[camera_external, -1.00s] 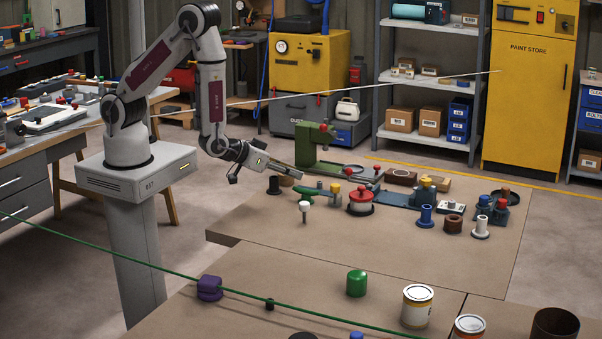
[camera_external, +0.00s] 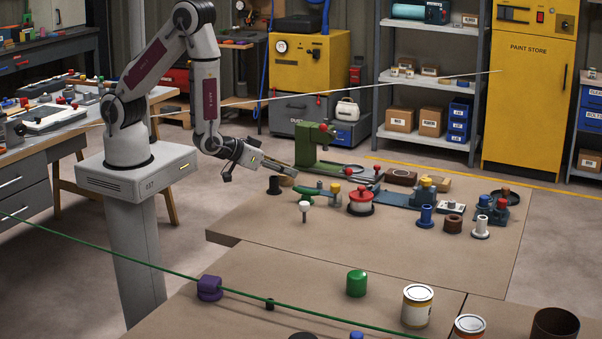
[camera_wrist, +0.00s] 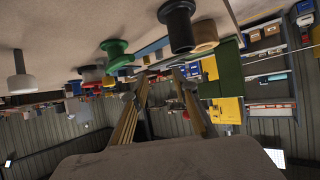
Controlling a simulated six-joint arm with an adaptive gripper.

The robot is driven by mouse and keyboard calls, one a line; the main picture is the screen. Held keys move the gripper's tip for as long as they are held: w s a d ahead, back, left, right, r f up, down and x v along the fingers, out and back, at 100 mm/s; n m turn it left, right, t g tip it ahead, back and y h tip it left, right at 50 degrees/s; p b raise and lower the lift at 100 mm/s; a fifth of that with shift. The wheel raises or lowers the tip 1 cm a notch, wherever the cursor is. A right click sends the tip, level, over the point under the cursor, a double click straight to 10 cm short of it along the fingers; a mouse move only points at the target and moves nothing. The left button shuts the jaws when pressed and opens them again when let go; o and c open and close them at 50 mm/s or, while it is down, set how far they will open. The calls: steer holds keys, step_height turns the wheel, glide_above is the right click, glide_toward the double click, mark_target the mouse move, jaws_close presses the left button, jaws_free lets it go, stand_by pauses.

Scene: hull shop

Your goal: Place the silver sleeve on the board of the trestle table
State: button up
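A pale grey-white flanged piece (camera_external: 480,229), which looks like the silver sleeve, stands upright at the right of the near work table. My gripper (camera_external: 262,173) hangs far to its left, above the table's back left edge by a black flanged piece (camera_external: 273,186). In the wrist view my gripper (camera_wrist: 160,98) has its two fingers apart with nothing between them. The trestle table (camera_external: 60,140), on wooden legs, is at the left behind my arm. Pale board-like pieces (camera_external: 50,120) lie on it; I cannot tell which is the board.
A green flanged piece (camera_wrist: 117,52) and a white knob (camera_external: 305,207) stand near my gripper. A green machine (camera_external: 308,147) stands just beyond. The table's front middle is clear.

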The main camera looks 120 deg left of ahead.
steer(key=shift+w, duration=0.1)
steer(key=shift+w+d+r+h, duration=0.3)
steer(key=shift+d+r, duration=0.05)
steer(key=shift+d, duration=0.1)
steer(key=d+r+m+t+h, duration=0.2)
steer(key=d+r+m+h, duration=0.5)
steer(key=d+r, duration=0.95)
steer(key=s+d+r+m+g+h, duration=0.1)
steer(key=s+r+m, duration=0.1)
steer(key=s, duration=0.9)
steer(key=s+d+r+m+g+h, duration=0.1)
steer(key=s+r, duration=0.4)
steer(key=s, duration=0.7)
steer(key=shift+s+r+m+g, duration=0.2)
steer(key=shift+m+g, duration=0.3)
steer(key=shift+g, duration=0.2)
